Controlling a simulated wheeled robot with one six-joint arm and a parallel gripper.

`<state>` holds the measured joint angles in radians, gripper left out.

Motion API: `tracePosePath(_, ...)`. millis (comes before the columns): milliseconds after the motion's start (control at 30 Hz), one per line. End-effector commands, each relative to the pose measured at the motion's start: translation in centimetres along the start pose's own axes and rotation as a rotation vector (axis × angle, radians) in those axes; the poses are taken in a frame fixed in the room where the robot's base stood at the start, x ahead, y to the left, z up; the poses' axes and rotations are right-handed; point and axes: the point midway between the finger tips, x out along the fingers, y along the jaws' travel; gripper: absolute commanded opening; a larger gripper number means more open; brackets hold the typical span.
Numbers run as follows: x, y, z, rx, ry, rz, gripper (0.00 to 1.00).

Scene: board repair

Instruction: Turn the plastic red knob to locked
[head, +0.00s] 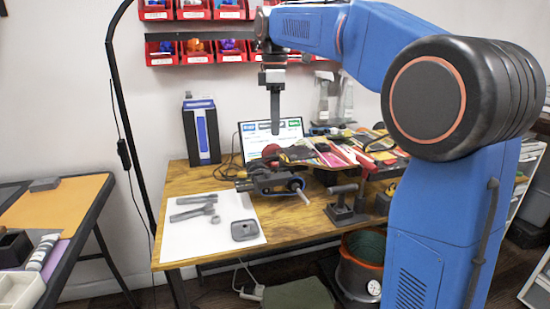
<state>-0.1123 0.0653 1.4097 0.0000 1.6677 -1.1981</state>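A small dark-red rounded thing (270,150), which looks like the red knob, shows on the wooden workbench (200,175) in front of the screen. Its lock setting is too small to read. It sits just behind a dark grey clamp-like device (272,180) with a light handle sticking out to the right. My gripper (275,132) points straight down above and slightly right of the red thing. A gap seems to lie between them, but the depth is unclear. The fingers show as one dark vertical bar, so I cannot tell whether they are open.
A white sheet (185,235) with grey parts lies at the bench's front left. A screen (272,137) and a blue-black box (201,132) stand behind. Tools and colourful items (345,150) crowd the right side. Red bins (195,50) hang on the wall.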

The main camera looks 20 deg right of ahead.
Motion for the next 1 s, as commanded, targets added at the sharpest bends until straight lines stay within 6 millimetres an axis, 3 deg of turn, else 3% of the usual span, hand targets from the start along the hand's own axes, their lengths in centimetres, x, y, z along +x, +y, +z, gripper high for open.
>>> tracePosePath(400, 7.4, -0.1, 0.0, 0.001, 0.000, -0.001, 0.35)
tracePosePath(600, 10.0, 0.0, 0.0, 0.001, 0.000, 0.000, 0.35)
tracePosePath(1000, 11.2, 0.0, 0.0, 0.001, 0.000, 0.001, 0.35)
